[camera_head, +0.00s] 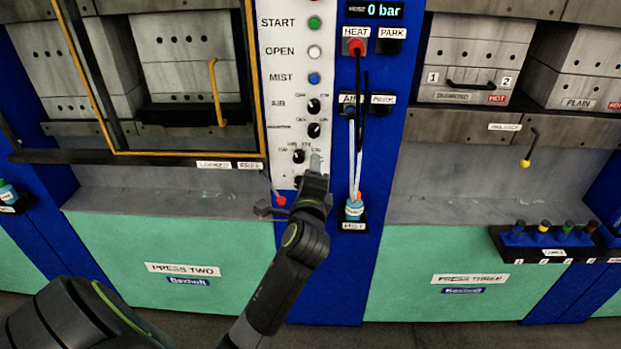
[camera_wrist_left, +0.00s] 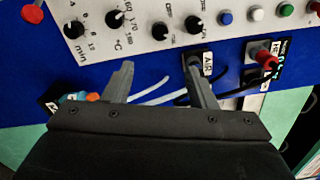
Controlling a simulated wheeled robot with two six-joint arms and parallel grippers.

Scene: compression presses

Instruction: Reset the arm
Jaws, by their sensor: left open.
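My left arm (camera_head: 290,265) reaches up from the bottom of the head view. Its gripper (camera_head: 315,165) is in front of the lower part of the white control panel (camera_head: 283,165), beside the lowest visible knobs. In the left wrist view the two grey fingers (camera_wrist_left: 160,70) stand apart with nothing held between them. The panel's knobs and the blue strip lie beyond the fingertips. I cannot tell the exact distance to the panel. My right gripper is in neither view.
PRESS THREE stands right, with a rack of coloured-capped bottles (camera_head: 513,255).

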